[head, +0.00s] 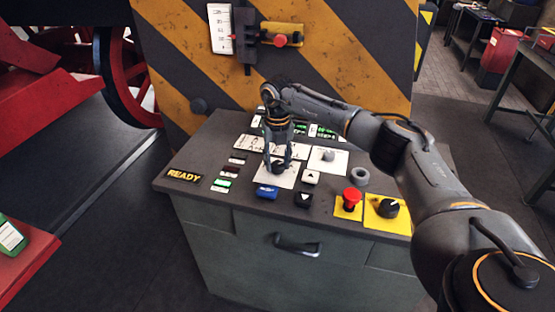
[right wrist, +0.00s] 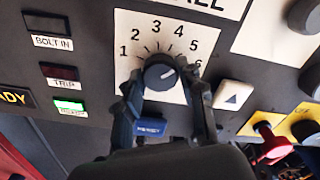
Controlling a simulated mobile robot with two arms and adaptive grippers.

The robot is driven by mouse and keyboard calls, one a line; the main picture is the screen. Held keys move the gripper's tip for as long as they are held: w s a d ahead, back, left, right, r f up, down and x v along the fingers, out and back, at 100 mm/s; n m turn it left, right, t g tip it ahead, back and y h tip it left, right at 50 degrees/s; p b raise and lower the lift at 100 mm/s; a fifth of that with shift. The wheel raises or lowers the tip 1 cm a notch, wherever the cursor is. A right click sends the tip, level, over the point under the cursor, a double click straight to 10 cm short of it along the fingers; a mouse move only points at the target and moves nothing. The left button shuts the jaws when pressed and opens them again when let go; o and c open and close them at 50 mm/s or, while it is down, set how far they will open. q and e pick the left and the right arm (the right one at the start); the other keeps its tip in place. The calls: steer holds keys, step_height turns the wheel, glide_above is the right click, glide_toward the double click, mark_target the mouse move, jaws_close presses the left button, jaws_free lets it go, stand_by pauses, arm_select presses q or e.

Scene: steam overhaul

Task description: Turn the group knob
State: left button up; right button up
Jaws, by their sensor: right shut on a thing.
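The group knob (right wrist: 158,76) is a dark round knob on a white dial plate (right wrist: 150,25) numbered 1 to 6. Its white pointer mark aims right and slightly up, roughly toward the 6; the exact number is hard to tell. My right gripper (right wrist: 160,80) reaches down over it with a finger on each side, shut on the knob. In the head view the right gripper (head: 278,165) stands over the dial plate (head: 268,178) on the sloped console, mostly hiding the knob. My left gripper is not in view.
The console (head: 230,130) also carries a blue button (head: 266,191), arrow buttons (head: 311,177), a red emergency-type button (head: 351,197), a black selector on yellow (head: 388,208) and a grey knob (head: 328,155). Indicator lamps and a READY sign (head: 184,176) lie left. A striped panel (head: 340,50) rises behind.

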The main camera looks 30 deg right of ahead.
mark_target(277, 164)
stand_by(0.5)
steer(key=o, duration=1.2)
steer(key=shift+r, duration=0.15)
step_height(277, 164, up, 12)
steer(key=shift+f, duration=0.1)
